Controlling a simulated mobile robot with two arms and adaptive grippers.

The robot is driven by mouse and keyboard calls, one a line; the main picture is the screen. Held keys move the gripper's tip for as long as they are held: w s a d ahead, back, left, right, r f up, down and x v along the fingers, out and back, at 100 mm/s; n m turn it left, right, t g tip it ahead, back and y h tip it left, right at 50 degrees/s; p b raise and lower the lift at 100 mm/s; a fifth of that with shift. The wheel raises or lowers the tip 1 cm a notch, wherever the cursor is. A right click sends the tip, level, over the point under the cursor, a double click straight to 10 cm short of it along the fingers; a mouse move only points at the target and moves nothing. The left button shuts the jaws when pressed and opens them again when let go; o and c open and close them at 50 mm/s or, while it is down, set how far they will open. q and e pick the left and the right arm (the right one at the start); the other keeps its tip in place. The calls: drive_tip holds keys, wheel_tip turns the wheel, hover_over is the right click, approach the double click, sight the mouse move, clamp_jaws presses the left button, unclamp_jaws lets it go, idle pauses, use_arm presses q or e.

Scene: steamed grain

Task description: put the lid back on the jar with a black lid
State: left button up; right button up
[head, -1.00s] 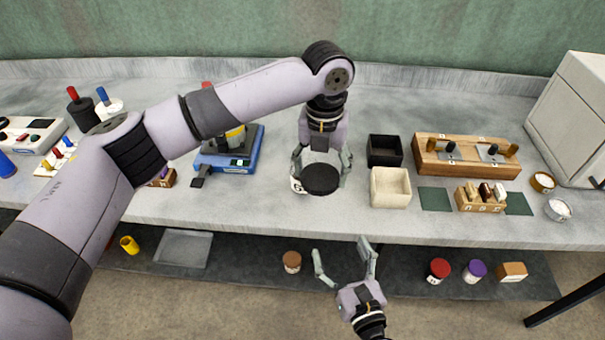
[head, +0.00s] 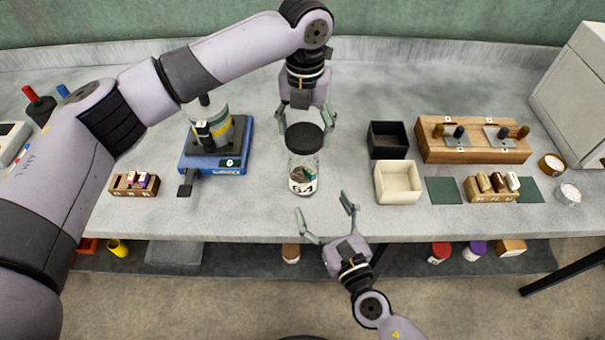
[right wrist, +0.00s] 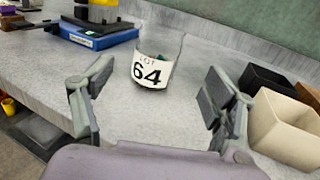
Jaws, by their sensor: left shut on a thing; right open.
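The clear glass jar (head: 303,172) stands upright on the bench with a white label reading 64 and dark contents low inside. My left gripper (head: 307,122) is shut on the lid from behind and above. My right gripper (head: 322,202) is open and empty in front of the jar, with the jar beyond its spread fingers in the right wrist view (right wrist: 158,80).
A blue scale (head: 215,158) stands left of the jar. A black box (head: 388,140) and a cream box (head: 397,183) stand to the right, near a wooden rack (head: 472,150). The bench's front edge lies near my right gripper. A lower shelf holds several small containers.

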sight(299, 158)
use_arm(q)
drive_tip(key=shift+w+a+f, duration=0.1)
drive_tip(key=shift+w, duration=0.1)
use_arm(e)
drive_tip(key=x, duration=1.2)
drive_tip(key=shift+w, duration=0.2)
drive_tip(key=shift+c, duration=0.3)
drive_tip(key=c, duration=1.7)
use_arm(q)
drive_tip(key=shift+f, duration=2.5)
use_arm(e)
drive_tip(key=shift+c, duration=0.2)
